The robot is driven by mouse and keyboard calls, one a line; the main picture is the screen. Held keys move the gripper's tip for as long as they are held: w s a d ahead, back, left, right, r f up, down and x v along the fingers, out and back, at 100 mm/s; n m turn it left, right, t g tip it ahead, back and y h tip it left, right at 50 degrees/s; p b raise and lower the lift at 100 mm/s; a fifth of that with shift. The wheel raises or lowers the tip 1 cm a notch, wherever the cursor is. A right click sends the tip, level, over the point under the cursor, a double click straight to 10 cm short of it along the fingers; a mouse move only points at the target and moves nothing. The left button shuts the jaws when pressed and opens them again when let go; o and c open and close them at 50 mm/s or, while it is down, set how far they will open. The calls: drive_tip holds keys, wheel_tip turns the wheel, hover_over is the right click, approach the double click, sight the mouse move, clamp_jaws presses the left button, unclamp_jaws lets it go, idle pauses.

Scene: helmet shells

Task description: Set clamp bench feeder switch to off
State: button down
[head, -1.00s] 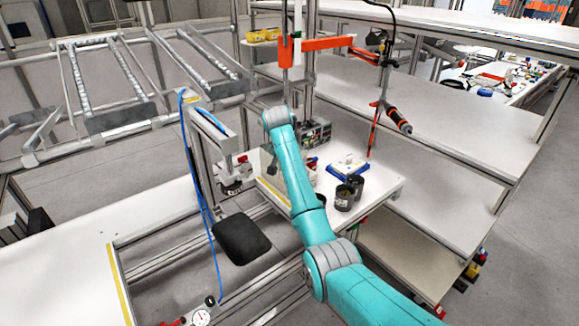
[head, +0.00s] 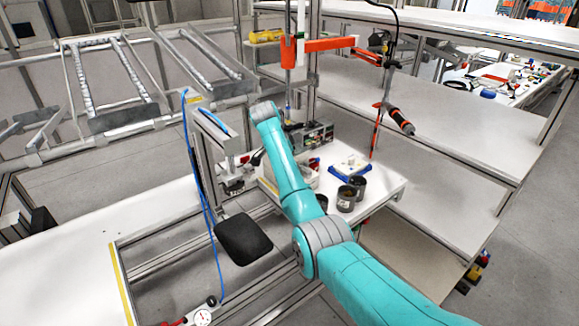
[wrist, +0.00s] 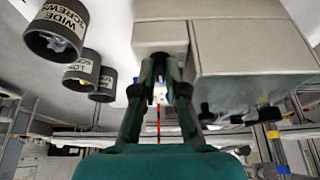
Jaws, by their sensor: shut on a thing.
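In the wrist view, my gripper (wrist: 160,62) has its two dark fingers up against the edge of a small light-grey box (wrist: 160,33). This box adjoins a larger grey housing (wrist: 255,48). The fingertips are close together, shut on a small part at the box; they hide most of it, and it appears to be the feeder switch. Its setting cannot be read. In the head view, a grey unit with dark fittings (head: 314,134) stands at the back of the small white bench (head: 385,188). My arm hides most of the gripper there.
Dark cups (head: 346,198) stand at the bench front; they show in the wrist view (wrist: 57,30), one labelled for wide screws. A blue-and-white fixture (head: 350,168) is behind them. A hanging orange-and-black screwdriver (head: 401,121) is at right. A black pad (head: 243,239) is at left.

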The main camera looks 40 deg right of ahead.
idle(0.3)
drive_tip(key=c, duration=1.2)
unclamp_jaws()
drive_tip(key=shift+n, duration=0.3)
